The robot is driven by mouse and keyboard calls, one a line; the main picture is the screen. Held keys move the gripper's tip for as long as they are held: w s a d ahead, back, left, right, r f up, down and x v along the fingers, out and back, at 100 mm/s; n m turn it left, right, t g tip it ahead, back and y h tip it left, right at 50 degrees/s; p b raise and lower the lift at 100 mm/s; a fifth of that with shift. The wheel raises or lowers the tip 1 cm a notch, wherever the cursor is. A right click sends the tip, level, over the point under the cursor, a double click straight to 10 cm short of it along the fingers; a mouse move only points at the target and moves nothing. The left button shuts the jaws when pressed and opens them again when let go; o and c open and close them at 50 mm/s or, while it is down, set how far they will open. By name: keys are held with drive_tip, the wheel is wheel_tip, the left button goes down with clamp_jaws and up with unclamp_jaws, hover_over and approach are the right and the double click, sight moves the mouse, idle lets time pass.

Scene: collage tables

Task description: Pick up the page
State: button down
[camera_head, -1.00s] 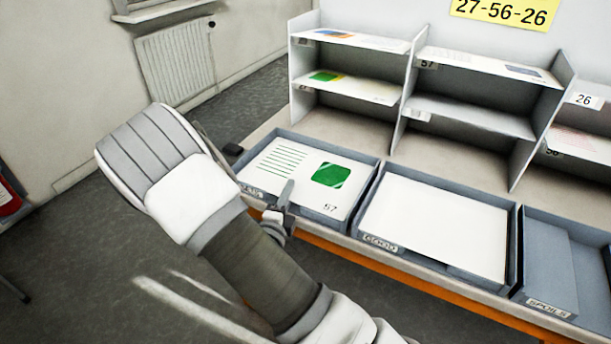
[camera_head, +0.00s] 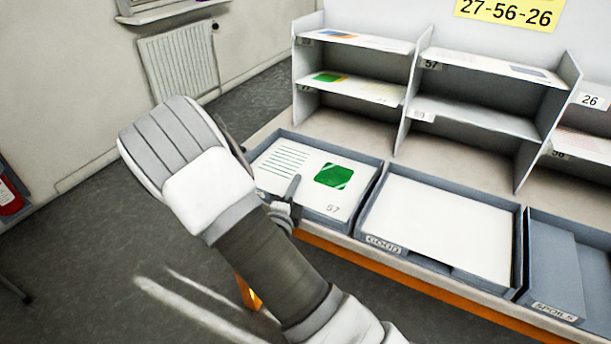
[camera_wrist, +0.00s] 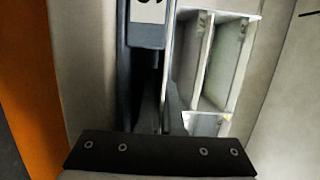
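The page (camera_head: 315,177) is white with green lines on the left, a green square on the right and "57" at its lower corner. It lies flat in the left tray (camera_head: 371,182) in the head view. My gripper (camera_head: 295,188) is at the front edge of this tray, at the page's near edge, partly hidden by my arm. One thin grey finger shows upright there. I cannot tell whether it touches the page. In the wrist view a dark tray wall (camera_wrist: 132,80) is close to the gripper; the finger gap is unclear.
The middle tray (camera_head: 384,243), labelled GOOD, holds blank white sheets. The right tray (camera_head: 552,312) is labelled SPOILS. A shelf rack (camera_head: 410,95) with pages stands behind, under a yellow sign (camera_head: 508,12) reading 27-56-26.

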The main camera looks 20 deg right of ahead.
sight(295, 170)
drive_tip(key=shift+r+p, duration=0.3)
drive_tip(key=shift+r, duration=0.2)
wheel_tip(295, 170, up, 4)
drive_tip(key=shift+f+p, duration=0.1)
drive_tip(key=shift+p, duration=0.95)
drive_tip(key=s+d+r+p, duration=0.5)
drive_tip(key=s+d+r, duration=0.15)
drive_tip(key=d, duration=0.25)
drive_tip(key=w+a+r+n+t+y+p, duration=0.1)
drive_tip(key=a+r+y+p, duration=0.1)
drive_tip(key=a+r+p, duration=0.3)
drive_tip(key=w+a+r+n+y+p, duration=0.1)
drive_tip(key=a+r+p, duration=0.4)
drive_tip(key=r, duration=0.5)
drive_tip(key=shift+w+r+n+t+y+p, duration=0.4)
drive_tip(key=shift+w+y+p, duration=0.1)
drive_tip(key=shift+w+p, duration=0.15)
drive_tip(key=shift+s, duration=0.15)
